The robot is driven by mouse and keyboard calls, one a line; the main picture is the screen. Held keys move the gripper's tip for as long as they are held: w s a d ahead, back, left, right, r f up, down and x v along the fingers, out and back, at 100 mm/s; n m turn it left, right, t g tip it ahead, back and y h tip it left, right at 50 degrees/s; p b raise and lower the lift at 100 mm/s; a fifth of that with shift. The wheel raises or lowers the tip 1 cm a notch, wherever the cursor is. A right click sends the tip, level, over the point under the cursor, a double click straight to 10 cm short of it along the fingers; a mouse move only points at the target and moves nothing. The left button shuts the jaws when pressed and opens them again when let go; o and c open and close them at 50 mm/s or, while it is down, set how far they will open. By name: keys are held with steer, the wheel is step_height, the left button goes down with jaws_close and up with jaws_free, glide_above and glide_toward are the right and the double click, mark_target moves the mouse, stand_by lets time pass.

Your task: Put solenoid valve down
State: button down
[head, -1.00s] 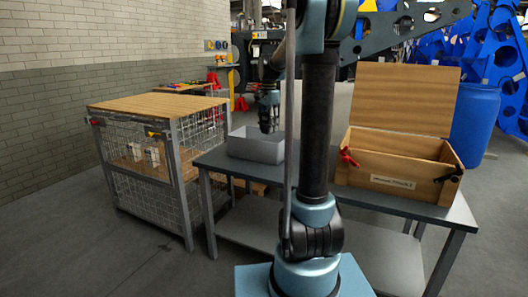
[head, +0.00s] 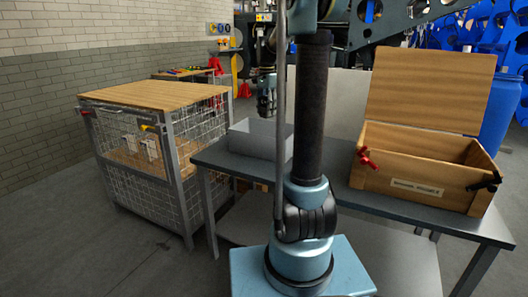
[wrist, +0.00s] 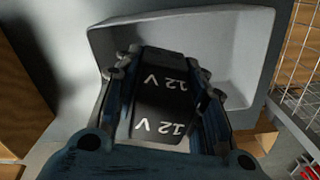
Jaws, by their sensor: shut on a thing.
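My gripper (head: 266,103) is at the left end of the metal table, just above the grey bin (head: 252,144). In the wrist view my gripper (wrist: 168,72) is shut on the solenoid valve (wrist: 160,106), a black block with white "12 V" lettering on two faces. The valve sits between the two fingers, and its far end points at the open grey bin (wrist: 245,45). The bin's inside looks empty around the valve; the part behind the valve is hidden. The valve is too small and dark to make out in the head view.
An open wooden box (head: 420,170) with red and black clamps stands on the right of the metal table (head: 340,190). A wire cage with a wooden top (head: 150,93) stands left of the table. My arm hides the table's middle.

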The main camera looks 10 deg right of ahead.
steer(key=shift+w+d+f, duration=0.1)
steer(key=shift+w+d, duration=0.05)
steer(key=shift+d, duration=0.05)
steer(key=shift+w+f+n, duration=0.65)
steer(key=shift+w+f, duration=0.4)
steer(key=shift+f, duration=2)
steer(key=shift+w+f+n, duration=0.7)
steer(key=shift+w+f, duration=0.3)
steer(key=shift+f, duration=2.1)
steer(key=shift+w+f+n, duration=0.65)
steer(key=shift+w+f, duration=0.4)
steer(key=shift+f, duration=2)
steer(key=c, duration=1)
jaws_free()
steer(key=shift+f, duration=0.1)
